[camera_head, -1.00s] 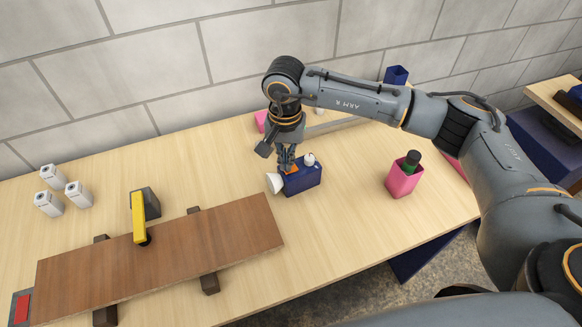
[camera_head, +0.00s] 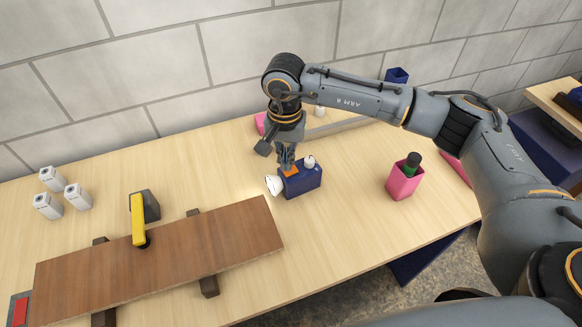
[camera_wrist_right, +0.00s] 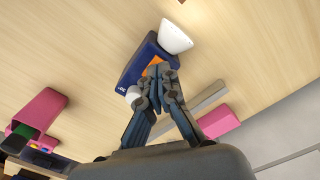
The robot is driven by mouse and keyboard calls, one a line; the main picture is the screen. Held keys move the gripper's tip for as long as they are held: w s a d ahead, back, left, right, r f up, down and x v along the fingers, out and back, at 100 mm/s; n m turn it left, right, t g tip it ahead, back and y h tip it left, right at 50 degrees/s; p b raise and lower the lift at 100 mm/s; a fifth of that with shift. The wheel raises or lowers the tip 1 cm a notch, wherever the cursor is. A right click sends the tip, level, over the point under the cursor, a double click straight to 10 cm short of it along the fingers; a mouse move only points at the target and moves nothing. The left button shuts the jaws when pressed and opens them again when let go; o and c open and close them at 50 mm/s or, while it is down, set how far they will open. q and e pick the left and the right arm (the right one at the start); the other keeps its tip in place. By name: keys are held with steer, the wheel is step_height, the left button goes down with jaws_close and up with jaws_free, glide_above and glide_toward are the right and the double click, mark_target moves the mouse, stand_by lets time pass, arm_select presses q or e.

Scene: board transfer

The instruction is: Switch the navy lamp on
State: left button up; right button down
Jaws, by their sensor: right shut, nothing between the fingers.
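The navy lamp (camera_head: 304,182) stands on the table right of the brown board, with a white cone-shaped head (camera_head: 274,185) facing left and a white knob (camera_head: 309,161) on top. An orange patch (camera_head: 291,171) shows on its top. The cone looks bright, and the table left of it has a pale glow. My right gripper (camera_head: 287,168) points down, shut and empty, with its fingertips at the orange patch. In the right wrist view the lamp (camera_wrist_right: 136,62) lies just beyond the shut fingertips (camera_wrist_right: 157,72), which partly cover the orange. My left gripper is out of view.
A brown board (camera_head: 180,251) lies on dark supports, with a yellow-handled tool (camera_head: 138,220) at its back edge. Several white blocks (camera_head: 75,195) stand at the left. A pink holder (camera_head: 403,182) with a dark green item stands right of the lamp, with clear table between.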

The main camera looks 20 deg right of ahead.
mark_target(286, 173)
steer(key=shift+r+p, duration=0.8)
steer(key=shift+r, duration=1.85)
